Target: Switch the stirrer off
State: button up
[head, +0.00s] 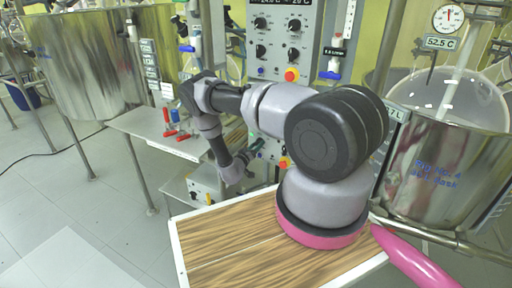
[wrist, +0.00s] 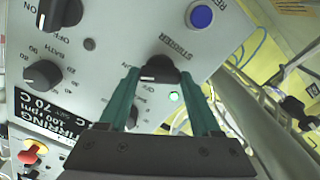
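In the wrist view a grey panel (wrist: 115,50) carries a black knob (wrist: 160,69) labelled STIRRER. A small green light (wrist: 173,96) glows beside the knob. The position that the knob points to cannot be read clearly. My gripper (wrist: 159,75) has its two teal fingers apart, one on each side of this knob. I cannot tell whether the fingertips touch it.
A blue RESET button (wrist: 201,16) and other black knobs (wrist: 42,74) are close to the fingers. Steel vessels (head: 92,62) stand on both sides. A bench (head: 225,240) is in front.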

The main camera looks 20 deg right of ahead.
jog(key=shift+c, duration=0.5)
jog(key=shift+n, duration=0.4)
jog(key=n, duration=0.4)
jog(key=shift+n, duration=0.4)
jog(key=n, duration=0.6)
jog(key=shift+s+f+n, duration=0.1)
jog(key=shift+n, duration=0.2)
jog(key=o, duration=1.4)
jog(key=v, duration=1)
jog(key=shift+s+a, duration=0.25)
jog(key=shift+a, duration=0.1)
